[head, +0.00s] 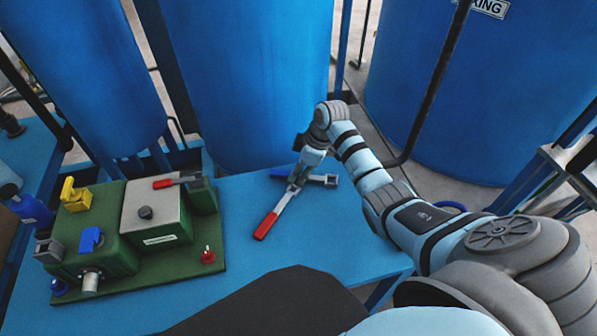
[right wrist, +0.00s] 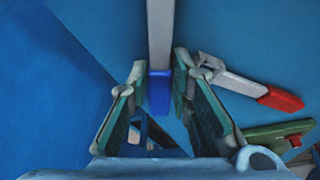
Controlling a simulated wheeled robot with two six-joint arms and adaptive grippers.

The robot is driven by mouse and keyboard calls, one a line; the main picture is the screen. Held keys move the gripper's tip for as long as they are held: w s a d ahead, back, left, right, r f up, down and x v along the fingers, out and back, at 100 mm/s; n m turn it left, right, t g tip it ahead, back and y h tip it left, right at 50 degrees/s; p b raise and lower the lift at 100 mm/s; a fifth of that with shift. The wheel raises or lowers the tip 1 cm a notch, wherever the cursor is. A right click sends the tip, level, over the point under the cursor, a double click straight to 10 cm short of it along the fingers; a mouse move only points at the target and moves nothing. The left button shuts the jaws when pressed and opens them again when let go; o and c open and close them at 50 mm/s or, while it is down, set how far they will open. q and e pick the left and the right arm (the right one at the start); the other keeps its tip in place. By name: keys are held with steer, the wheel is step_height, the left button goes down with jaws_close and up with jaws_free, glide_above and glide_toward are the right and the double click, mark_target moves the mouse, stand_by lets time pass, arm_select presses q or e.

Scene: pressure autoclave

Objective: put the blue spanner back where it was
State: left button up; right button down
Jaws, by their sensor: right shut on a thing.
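The blue spanner (head: 281,172) is at the far right part of the blue table, with its blue handle to the left and a grey end to the right. My right gripper (head: 297,182) is shut on it and hides its middle. In the right wrist view its grey shaft (right wrist: 160,35) and blue handle (right wrist: 160,92) lie between my fingers (right wrist: 157,78). I cannot tell if it touches the table. A red-handled spanner (head: 267,224) lies close in front of the gripper; it also shows in the right wrist view (right wrist: 280,98). My left gripper is not in view.
A green base unit (head: 120,255) with yellow, grey and blue fittings stands on the left of the blue table (head: 330,262). A red-handled lever (head: 165,183) is on top. Large blue tanks (head: 250,70) stand behind. The table's front right is clear.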

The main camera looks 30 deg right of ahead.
steer(key=shift+s+a+f, duration=0.25)
steer(key=shift+s+f, duration=0.25)
steer(key=shift+f, duration=0.2)
steer(key=c, duration=1.4)
jaws_free()
steer(key=shift+o, duration=0.2)
steer(key=shift+w+f, duration=0.15)
steer(key=shift+w, duration=0.05)
steer(key=shift+d, duration=0.1)
steer(key=shift+d, duration=0.15)
